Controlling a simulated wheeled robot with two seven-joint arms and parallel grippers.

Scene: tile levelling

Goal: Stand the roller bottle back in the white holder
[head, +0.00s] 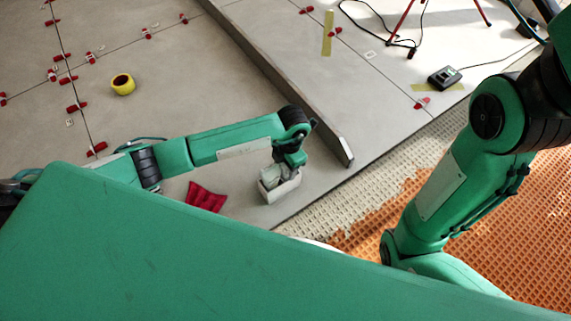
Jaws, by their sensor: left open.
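The white holder (284,192) is a small open box on the grey tiles in the middle of the head view, near the edge of the tiled area. My left gripper (281,172) points down at the holder from above, with its tips at or just over the opening. It is open. A pale grey shape shows between the gripper and the holder; I cannot tell whether it is the roller bottle or part of the gripper. The roller bottle is not clearly visible elsewhere. My right gripper is out of view; only my right arm shows at the right.
A red cloth (205,197) lies left of the holder. A long metal straightedge (285,85) lies behind it. A yellow tape roll (123,84), several red levelling clips, a dark device (444,77) and a red tripod (403,18) stand farther off. Orange matting (400,215) lies at right.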

